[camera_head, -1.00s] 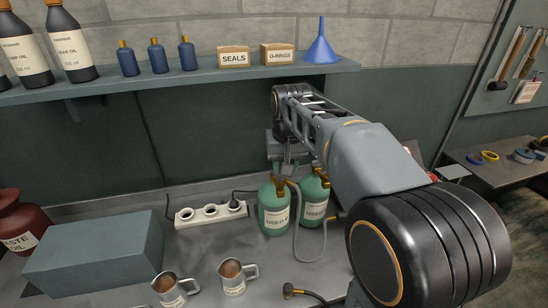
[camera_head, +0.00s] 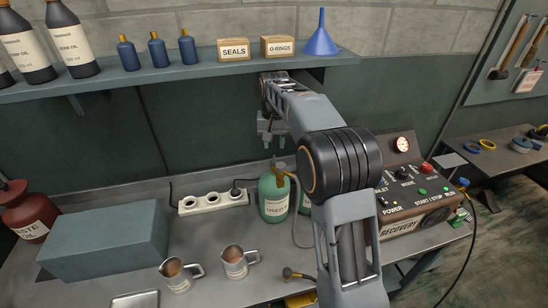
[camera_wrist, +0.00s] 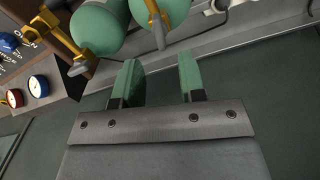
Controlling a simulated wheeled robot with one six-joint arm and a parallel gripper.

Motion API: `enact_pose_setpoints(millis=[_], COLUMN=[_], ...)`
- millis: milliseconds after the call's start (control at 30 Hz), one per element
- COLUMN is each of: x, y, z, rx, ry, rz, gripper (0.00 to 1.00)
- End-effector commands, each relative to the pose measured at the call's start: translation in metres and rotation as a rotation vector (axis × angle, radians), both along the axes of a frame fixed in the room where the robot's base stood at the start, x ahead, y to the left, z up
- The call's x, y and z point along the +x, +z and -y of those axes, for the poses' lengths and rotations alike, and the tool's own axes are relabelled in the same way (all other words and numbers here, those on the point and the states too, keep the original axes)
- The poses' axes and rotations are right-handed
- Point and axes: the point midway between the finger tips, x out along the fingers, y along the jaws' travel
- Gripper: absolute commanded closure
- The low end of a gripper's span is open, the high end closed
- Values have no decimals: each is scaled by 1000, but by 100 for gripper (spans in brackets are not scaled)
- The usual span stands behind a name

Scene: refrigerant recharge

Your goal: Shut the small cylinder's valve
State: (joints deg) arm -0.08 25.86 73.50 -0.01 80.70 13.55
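Two green cylinders stand side by side on the bench. The left one (camera_head: 274,198) shows its label and a brass valve (camera_head: 280,167) on top; the right one (camera_head: 306,202) is mostly hidden behind my arm. I cannot tell which is the small one. The wrist view shows two cylinders (camera_wrist: 97,28) with brass valves, one valve (camera_wrist: 155,22) beyond the gap between my fingers and another (camera_wrist: 64,40) to the left. My gripper (camera_head: 270,138) is above and behind the left cylinder, apart from it. Its two fingers (camera_wrist: 158,62) are open and empty.
A brown recovery unit (camera_head: 420,205) with knobs and a gauge stands right of the cylinders. A white power strip (camera_head: 213,202), metal mugs (camera_head: 236,262) and a grey-blue box (camera_head: 105,240) are to the left. A shelf (camera_head: 190,72) runs above my gripper.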

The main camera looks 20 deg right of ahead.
Motion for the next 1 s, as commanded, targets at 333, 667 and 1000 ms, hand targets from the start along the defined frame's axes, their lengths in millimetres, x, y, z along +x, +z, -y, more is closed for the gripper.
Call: enact_pose_setpoints(millis=[333,667,1000], x=[0,0,0], y=[-51,-64,-64], z=[0,0,0], rx=[0,0,0], ry=[0,0,0], rz=[-2,1,1], gripper=[63,63,76])
